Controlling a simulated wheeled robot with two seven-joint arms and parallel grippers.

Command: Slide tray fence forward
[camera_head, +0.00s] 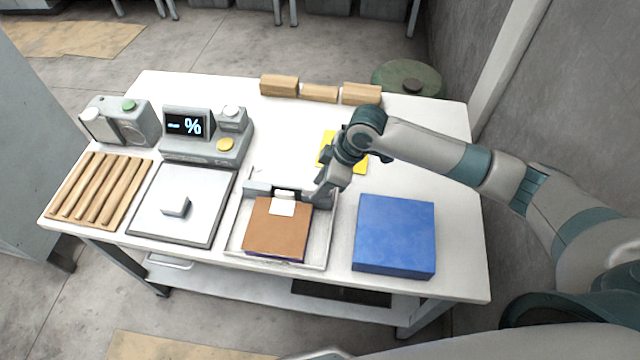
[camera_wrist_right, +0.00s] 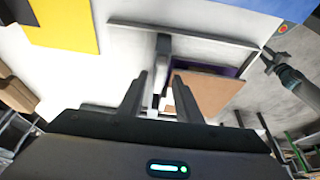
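A shallow light tray (camera_head: 233,245) sits near the table's front, holding a brown board (camera_head: 277,228) with a purple layer under it. A white tab (camera_head: 283,203) lies at the board's back edge. The grey fence (camera_head: 259,188) runs across the tray behind the board. My right gripper (camera_head: 318,192) is low at the fence's right part. In the right wrist view, its two fingers (camera_wrist_right: 158,88) stand apart on either side of the grey fence bar (camera_wrist_right: 163,48), with the brown board (camera_wrist_right: 208,92) to the right. Contact is unclear.
A blue box (camera_head: 395,236) stands right of the tray. A grey plate (camera_head: 155,222) with a small block and a wooden rack (camera_head: 75,213) are left. A display unit (camera_head: 175,155), yellow pad (camera_head: 326,150) and wooden blocks (camera_head: 320,94) are behind.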

